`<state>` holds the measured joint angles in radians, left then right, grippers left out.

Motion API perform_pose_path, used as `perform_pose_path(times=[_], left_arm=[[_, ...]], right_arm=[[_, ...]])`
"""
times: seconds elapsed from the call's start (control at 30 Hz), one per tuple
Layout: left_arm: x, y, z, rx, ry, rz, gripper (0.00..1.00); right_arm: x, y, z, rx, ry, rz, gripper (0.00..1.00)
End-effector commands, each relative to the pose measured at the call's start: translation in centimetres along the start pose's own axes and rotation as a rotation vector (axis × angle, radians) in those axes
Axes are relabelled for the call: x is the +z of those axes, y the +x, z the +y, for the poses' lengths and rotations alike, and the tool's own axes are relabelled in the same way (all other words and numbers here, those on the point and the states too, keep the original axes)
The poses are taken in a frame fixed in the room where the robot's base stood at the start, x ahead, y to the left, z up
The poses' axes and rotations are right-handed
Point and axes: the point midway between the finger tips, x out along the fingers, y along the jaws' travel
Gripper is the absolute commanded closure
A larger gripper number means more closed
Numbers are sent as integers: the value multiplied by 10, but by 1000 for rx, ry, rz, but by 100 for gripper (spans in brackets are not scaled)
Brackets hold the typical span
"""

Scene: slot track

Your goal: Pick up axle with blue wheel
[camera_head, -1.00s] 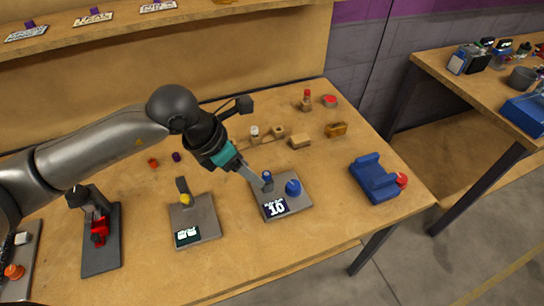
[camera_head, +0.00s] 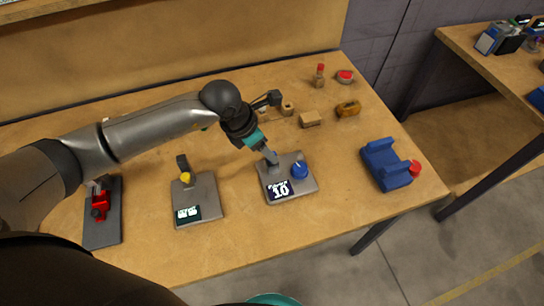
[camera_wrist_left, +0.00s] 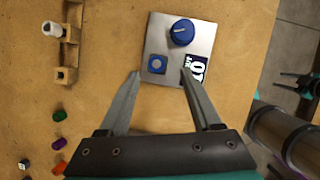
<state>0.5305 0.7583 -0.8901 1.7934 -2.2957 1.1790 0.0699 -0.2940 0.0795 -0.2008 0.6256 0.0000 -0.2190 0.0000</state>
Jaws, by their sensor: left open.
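My left gripper (camera_head: 272,158) is over the small grey plate (camera_head: 308,188) with a blue round knob (camera_head: 299,171) and a lit display reading 10. In the left wrist view its two fingers (camera_wrist_left: 160,74) are open and empty, on either side of a small blue square piece (camera_wrist_left: 157,64) on that plate. The blue knob (camera_wrist_left: 181,32) lies just beyond the fingertips. I cannot make out an axle with a blue wheel for certain. A blue block-shaped body (camera_head: 385,165) with a red round part (camera_head: 415,168) stands to the right.
A second grey plate (camera_head: 205,190) with a yellow knob and a red clamp (camera_head: 100,203) on a dark base stand left. Wooden pieces (camera_head: 311,119) lie behind the gripper. Several small coloured pegs (camera_wrist_left: 60,142) lie left in the wrist view. The front table strip is clear.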

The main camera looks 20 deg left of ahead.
Motion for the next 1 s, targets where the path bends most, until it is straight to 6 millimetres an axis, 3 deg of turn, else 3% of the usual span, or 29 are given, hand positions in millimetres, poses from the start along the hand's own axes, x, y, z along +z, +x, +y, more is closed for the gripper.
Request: perform_pose_path(times=[0.4, 0.73, 1.0], left_arm=[[-3, 46, 4, -2, 0, -1, 35], [-3, 51, 5, -1, 1, -1, 35], [-3, 51, 5, -1, 1, -1, 64]], right_arm=[[5, 4, -1, -1, 1, -8, 50], [9, 4, -1, -1, 1, -14, 50], [9, 4, -1, -1, 1, -15, 50]])
